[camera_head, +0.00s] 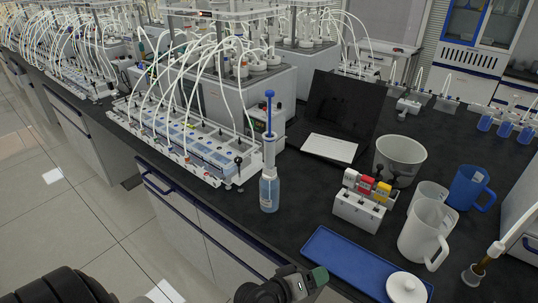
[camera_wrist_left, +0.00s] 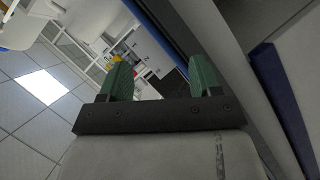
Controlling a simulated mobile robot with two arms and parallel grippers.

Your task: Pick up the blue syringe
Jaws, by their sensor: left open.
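The thing that best fits the blue syringe (camera_head: 269,152) stands upright near the front edge of the dark bench in the head view. It has a blue plunger top, a pale barrel and a light-blue bottle-like lower part. My left gripper (camera_head: 318,277) shows at the bottom of the head view, below and right of the syringe and well apart from it. In the left wrist view its two green fingers (camera_wrist_left: 160,78) are spread with nothing between them. I cannot make out the syringe in that view. My right gripper is not in view.
Behind are a black laptop (camera_head: 342,105) and a grey bucket (camera_head: 400,155). Right are a coloured-block holder (camera_head: 360,208), a white jug (camera_head: 424,235), a blue mug (camera_head: 468,188) and a blue tray (camera_head: 340,262).

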